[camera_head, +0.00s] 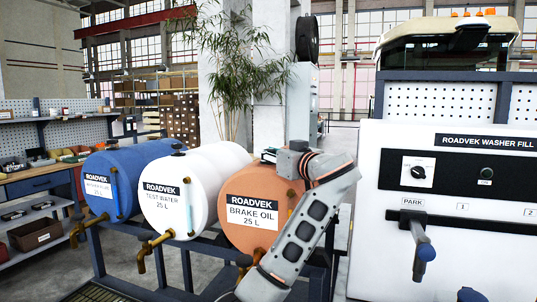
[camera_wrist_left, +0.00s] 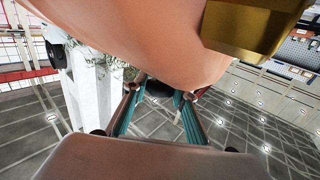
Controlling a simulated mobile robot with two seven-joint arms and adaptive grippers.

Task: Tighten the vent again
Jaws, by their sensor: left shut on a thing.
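The orange tank (camera_head: 247,222) labelled BRAKE OIL stands at the right end of the row of tanks. My left arm reaches up in front of its right side, and my left gripper (camera_head: 272,157) is at the top of this tank. In the left wrist view the gripper's two teal-sided fingers (camera_wrist_left: 161,88) close around a small dark piece under the curved orange tank wall (camera_wrist_left: 130,35). This piece looks like the vent; most of it is hidden by the fingers. Whether it is seated or loose cannot be told. My right gripper is in neither view.
A white TEST WATER tank (camera_head: 205,180) and a blue tank (camera_head: 122,170) stand to the left on the same dark rack, with brass taps (camera_head: 143,255) in front. A washer-fill panel (camera_head: 455,190) with a hanging nozzle (camera_head: 424,255) stands at the right. A brass part (camera_wrist_left: 255,25) is close to the wrist camera.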

